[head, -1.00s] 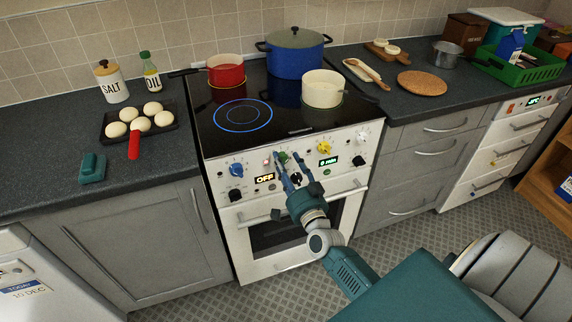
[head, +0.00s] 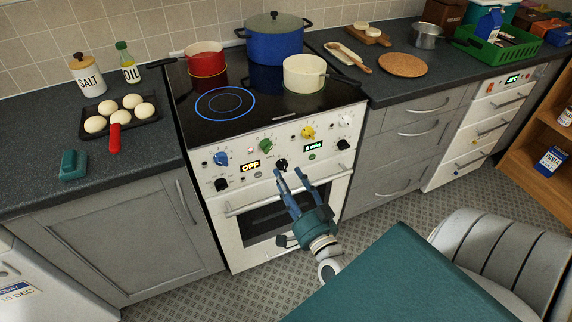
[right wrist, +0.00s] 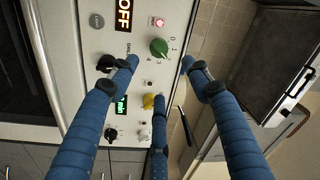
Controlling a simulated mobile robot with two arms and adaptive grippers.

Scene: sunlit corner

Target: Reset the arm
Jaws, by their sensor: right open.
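My right gripper (head: 290,180) is open and empty in front of the stove's control panel, just below the black knob (head: 282,164). Its blue fingers (right wrist: 160,95) spread across the right wrist view, with knobs showing between them. The stove's front panel carries a blue knob (head: 221,158), a green knob (head: 266,145), a yellow knob (head: 308,132) and a white knob (head: 346,121). One display (head: 250,166) reads OFF. A ring on the glass hob (head: 225,103) glows blue. My left gripper is not in view.
A red pot (head: 205,58), a blue lidded pot (head: 274,40) and a cream pan (head: 304,74) stand on the hob. The oven handle (head: 250,207) sticks out near the gripper. A tray with buns (head: 149,112) and a teal object (head: 73,165) lie on the left counter.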

